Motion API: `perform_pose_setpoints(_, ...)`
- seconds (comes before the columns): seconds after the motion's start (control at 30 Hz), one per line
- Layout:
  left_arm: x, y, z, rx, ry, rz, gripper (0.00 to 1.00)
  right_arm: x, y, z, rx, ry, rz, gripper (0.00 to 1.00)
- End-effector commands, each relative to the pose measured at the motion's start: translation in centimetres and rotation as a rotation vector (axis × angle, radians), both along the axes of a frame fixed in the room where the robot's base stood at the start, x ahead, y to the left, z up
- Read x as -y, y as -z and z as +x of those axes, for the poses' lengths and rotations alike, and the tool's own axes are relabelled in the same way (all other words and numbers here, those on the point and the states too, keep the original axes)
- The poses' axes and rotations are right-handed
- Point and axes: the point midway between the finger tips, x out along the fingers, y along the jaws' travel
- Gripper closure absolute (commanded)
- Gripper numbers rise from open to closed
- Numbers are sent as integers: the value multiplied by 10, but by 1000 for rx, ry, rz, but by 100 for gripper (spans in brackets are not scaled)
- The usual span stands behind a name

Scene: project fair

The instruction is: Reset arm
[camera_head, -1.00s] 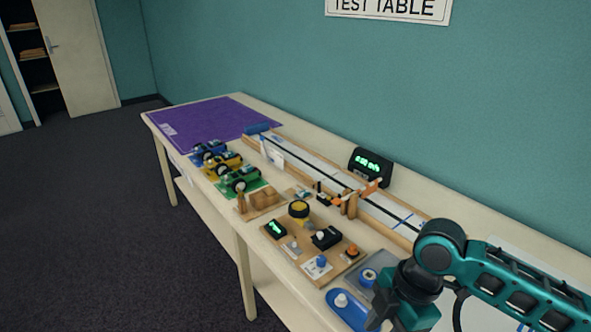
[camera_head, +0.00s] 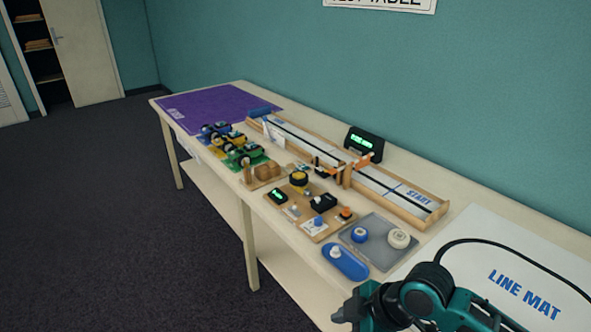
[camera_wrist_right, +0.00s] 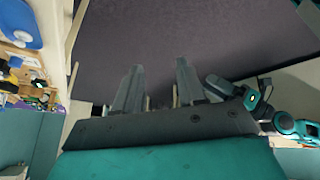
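My right arm comes into the head view from the lower right. Its teal end (camera_head: 362,308) is low in the picture, beside the front edge of the table. In the right wrist view my right gripper (camera_wrist_right: 158,85) has its two grey fingers apart with nothing between them, over dark floor. Other teal arm parts show at the right of the wrist view. They look like my left arm, but its fingers cannot be made out. The head view does not show my left gripper.
The long table (camera_head: 215,190) holds a purple mat (camera_head: 220,103), several small cars, a wooden track (camera_head: 425,207), a black display (camera_head: 364,142), a control board (camera_head: 310,222), a grey tray (camera_head: 380,258), a blue base (camera_head: 346,264) and a line mat (camera_head: 475,255). Floor at left is clear.

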Motion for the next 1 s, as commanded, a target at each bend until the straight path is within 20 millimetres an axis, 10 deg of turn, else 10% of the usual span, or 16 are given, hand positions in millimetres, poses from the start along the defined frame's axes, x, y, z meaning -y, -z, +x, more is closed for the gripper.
perform_pose_setpoints(0.23, 0, 0, -1, -2, -1, 0, 57, -10, 33, -2, 55, 455, 250, 60)
perform_pose_setpoints(0.53, 0, 2, -4, -8, 0, 0, 57, 51, 75, -41, 152, 972, 405, 60)
perform_pose_setpoints(1.0, 0, 2, -5, -10, -1, 0, 57, 94, 91, -82, 227, 1160, 418, 60)
